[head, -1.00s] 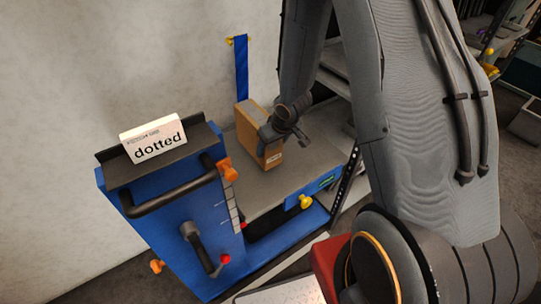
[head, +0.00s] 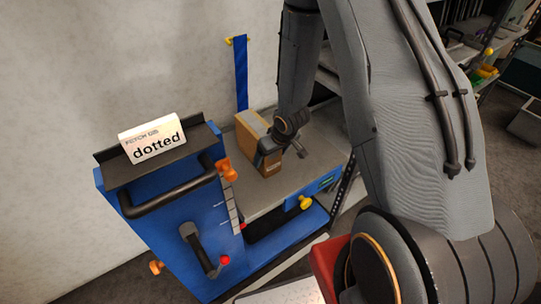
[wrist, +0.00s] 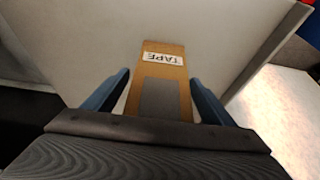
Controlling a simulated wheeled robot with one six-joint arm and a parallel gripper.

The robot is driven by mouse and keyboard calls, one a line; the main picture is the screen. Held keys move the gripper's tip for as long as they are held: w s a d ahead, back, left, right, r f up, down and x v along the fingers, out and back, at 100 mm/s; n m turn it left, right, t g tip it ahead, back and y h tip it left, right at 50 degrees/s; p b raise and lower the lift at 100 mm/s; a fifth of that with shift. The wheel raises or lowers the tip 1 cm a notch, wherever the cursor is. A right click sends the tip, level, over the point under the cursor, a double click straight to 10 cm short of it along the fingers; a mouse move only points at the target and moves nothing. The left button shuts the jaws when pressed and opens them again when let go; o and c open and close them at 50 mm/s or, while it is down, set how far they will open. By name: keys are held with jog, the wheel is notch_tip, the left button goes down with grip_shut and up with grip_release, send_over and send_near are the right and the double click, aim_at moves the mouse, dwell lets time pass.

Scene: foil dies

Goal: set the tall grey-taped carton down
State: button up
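The wrist view shows the carton (wrist: 173,67) with a TAPE label and a grey patch of tape (wrist: 160,97). My gripper (head: 266,158) comes at it from the right, with its blue fingers (wrist: 160,85) on either side of the carton and close against it. It looks shut on the carton. The carton's underside is hidden, so I cannot tell whether it touches the top.
A white sign reading "dotted" (head: 153,138) stands on the cart's raised left end, above a dark handle (head: 168,200). A blue strap (head: 241,75) hangs on the wall behind. Bare grey top lies right of the carton. Shelving (head: 470,45) stands at the back right.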

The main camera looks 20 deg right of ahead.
jog(key=s+d+r+m+h+p, duration=0.15)
jog(key=s+r, duration=0.25)
jog(key=r, duration=0.5)
jog(key=s+d+r+h, duration=0.1)
jog(key=s+d+r, duration=0.1)
jog(key=s+r, duration=0.5)
jog(key=s+a+r+m+g+y, duration=0.1)
jog(key=s+a+r+m+g, duration=0.1)
jog(key=s+r, duration=0.7)
jog(key=shift+a+g, duration=0.45)
jog(key=shift+g, duration=0.15)
